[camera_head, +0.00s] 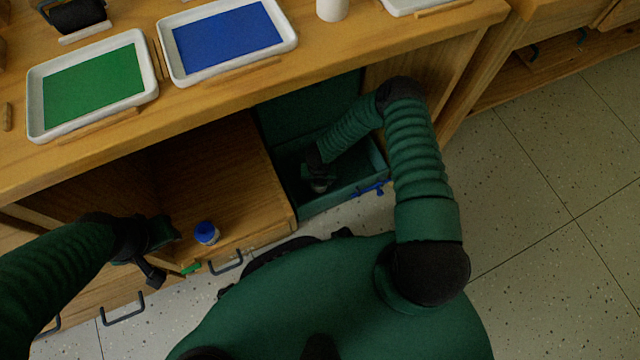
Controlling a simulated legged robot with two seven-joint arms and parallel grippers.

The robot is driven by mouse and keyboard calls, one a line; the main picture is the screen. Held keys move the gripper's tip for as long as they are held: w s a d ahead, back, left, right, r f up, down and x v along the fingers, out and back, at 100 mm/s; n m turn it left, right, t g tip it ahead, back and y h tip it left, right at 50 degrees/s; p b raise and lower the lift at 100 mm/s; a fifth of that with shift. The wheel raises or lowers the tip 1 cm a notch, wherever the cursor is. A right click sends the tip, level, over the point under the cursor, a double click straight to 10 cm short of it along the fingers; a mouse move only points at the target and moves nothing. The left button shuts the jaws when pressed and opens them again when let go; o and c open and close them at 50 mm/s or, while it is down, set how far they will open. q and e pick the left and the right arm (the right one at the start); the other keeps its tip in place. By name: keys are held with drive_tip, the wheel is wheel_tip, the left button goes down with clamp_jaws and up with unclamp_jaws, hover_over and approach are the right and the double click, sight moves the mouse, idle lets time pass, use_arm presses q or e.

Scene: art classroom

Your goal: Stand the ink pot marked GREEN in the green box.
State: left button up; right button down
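The green box (345,196) is a dark green open container low under the table, right of the wooden compartment. My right arm reaches down into it, and my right gripper (319,184) is inside, low and in shadow. Whether its fingers are open, or have anything between them, is too dark to tell. An ink pot with a blue lid (206,233) stands upright near the front edge of the wooden shelf; its marking is not readable. My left gripper (162,254) is just left of that pot, fingers spread and empty. No pot readable as GREEN shows.
On the table above are a tray of green ink (38,108), a tray of blue ink (290,38) and a black roller (75,14). A small blue piece (376,188) is at the box's right front edge. Drawer handles (124,316) stick out below. The floor at right is clear.

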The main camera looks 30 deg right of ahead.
wheel_tip(320, 180, down, 4)
drive_tip(key=shift+d+r+b, duration=0.15)
drive_tip(key=shift+r+b, duration=0.05)
drive_tip(key=shift+b, duration=0.75)
drive_tip(key=shift+r, duration=0.15)
drive_tip(key=c, duration=0.5)
unclamp_jaws()
drive_tip(key=r+p, duration=0.1)
drive_tip(key=r, duration=0.1)
drive_tip(key=r+p, duration=0.4)
drive_tip(key=shift+s+a+r, duration=0.2)
drive_tip(key=shift+s+r, duration=0.15)
drive_tip(key=shift+r, duration=0.05)
drive_tip(key=shift+s+r+p, duration=0.1)
drive_tip(key=shift+r+p, duration=0.3)
